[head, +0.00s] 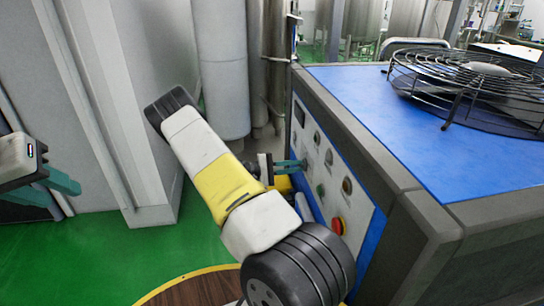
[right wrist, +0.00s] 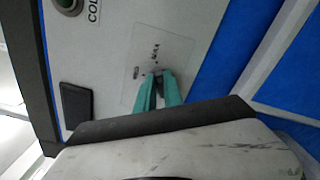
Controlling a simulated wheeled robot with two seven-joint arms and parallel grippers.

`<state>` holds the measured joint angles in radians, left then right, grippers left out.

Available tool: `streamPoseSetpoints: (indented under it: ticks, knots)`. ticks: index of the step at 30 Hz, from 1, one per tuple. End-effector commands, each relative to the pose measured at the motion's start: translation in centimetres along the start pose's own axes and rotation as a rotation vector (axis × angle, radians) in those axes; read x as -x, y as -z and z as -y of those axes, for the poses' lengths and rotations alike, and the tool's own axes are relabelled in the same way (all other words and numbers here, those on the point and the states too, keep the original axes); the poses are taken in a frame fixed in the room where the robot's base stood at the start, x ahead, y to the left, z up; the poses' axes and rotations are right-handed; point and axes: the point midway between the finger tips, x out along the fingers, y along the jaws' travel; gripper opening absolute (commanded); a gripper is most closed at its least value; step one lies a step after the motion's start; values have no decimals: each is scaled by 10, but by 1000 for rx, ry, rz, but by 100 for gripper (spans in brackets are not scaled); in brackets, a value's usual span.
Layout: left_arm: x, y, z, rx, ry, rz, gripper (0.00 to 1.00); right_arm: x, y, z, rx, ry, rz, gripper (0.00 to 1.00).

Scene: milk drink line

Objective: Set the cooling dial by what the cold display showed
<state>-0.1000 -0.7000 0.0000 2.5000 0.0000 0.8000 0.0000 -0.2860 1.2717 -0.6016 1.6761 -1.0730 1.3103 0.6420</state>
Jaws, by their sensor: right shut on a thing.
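The cooling dial (right wrist: 157,78) is a small dark knob on a pale label plate with tiny marks around it; the marks are too small to read. My right gripper (right wrist: 158,88) is shut on the dial, its teal fingertips on either side. In the head view, my right gripper (head: 303,164) reaches the control panel (head: 358,208) on the side of the blue machine. A dark blank rectangle on the panel, possibly the display (right wrist: 77,102), shows no readable value. My left gripper (head: 58,184) is open and empty at the far left, away from the panel.
The panel carries several round buttons and a red stop button (head: 338,226). A fan guard (head: 470,75) tops the blue machine (head: 355,100). Green floor (head: 110,255) is clear at left; a pale pipe (head: 220,70) stands behind.

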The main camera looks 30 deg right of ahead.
Motion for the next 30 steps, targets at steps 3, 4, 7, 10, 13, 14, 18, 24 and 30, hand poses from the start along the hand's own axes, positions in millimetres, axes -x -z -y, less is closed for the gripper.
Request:
streamPoseSetpoints:
  ticks: [3,4,7,10,13,14,18,24,30]
  knots:
    - [0,0,0,0,0,0,36,1,1,0,-6,1,-3,0]
    - [0,0,0,0,0,0,36,1,1,0,-7,1,-3,0]
    - [0,0,0,0,0,0,36,1,1,0,-7,1,-3,0]
    - [0,0,0,0,0,0,36,1,1,0,-7,1,-3,0]
    - [0,0,0,0,0,0,36,1,1,0,-6,1,-3,24]
    - [0,0,0,0,0,0,36,1,1,0,-6,1,-3,30]
    - [0,0,0,0,0,0,36,1,0,0,-5,1,-2,34]
    - [0,0,0,0,0,0,36,1,0,0,-5,1,-1,34]
    - [0,0,0,0,0,0,36,24,1,0,-6,-1,-3,34]
